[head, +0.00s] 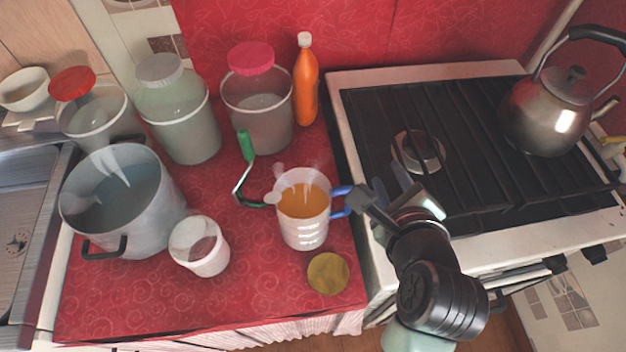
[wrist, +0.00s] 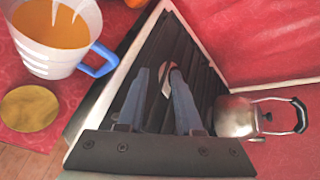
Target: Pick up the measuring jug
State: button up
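The measuring jug (head: 303,228) stands upright on the red counter, near the stove. It is whitish and clear, with orange liquid inside and a blue handle (head: 342,190) facing right. In the wrist view the jug (wrist: 62,60) is at the upper left, its blue handle (wrist: 100,65) apart from my left-hand finger. My gripper (head: 398,176) is just right of the handle, above the near left part of the stove. In the wrist view my gripper (wrist: 160,78) has its two fingers apart, with nothing held between them. Part of the handle may be hidden by my gripper in the head view.
A white cup (head: 200,255), a large pot (head: 125,215), a yellowish disc (head: 328,273) and a green-handled tool (head: 245,150) surround the jug. Lidded jars and an orange bottle (head: 305,85) stand behind. A kettle (head: 550,110) sits on the stove (head: 460,150) at right.

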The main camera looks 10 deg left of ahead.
jog(key=s+a+f+m+g+y+p, duration=0.1)
jog(key=s+m+g+y+p, duration=0.15)
jog(key=s+m+p, duration=0.4)
jog(key=s+f+b+x, duration=0.1)
jog(key=x, duration=1.2)
jog(key=shift+d+f+g+h+b, duration=0.25)
jog(key=shift+f+g+h+b, duration=0.1)
jog(key=shift+f+h+b, duration=0.1)
jog(key=shift+m, duration=0.25)
grip_shut()
jog(key=shift+r, duration=0.15)
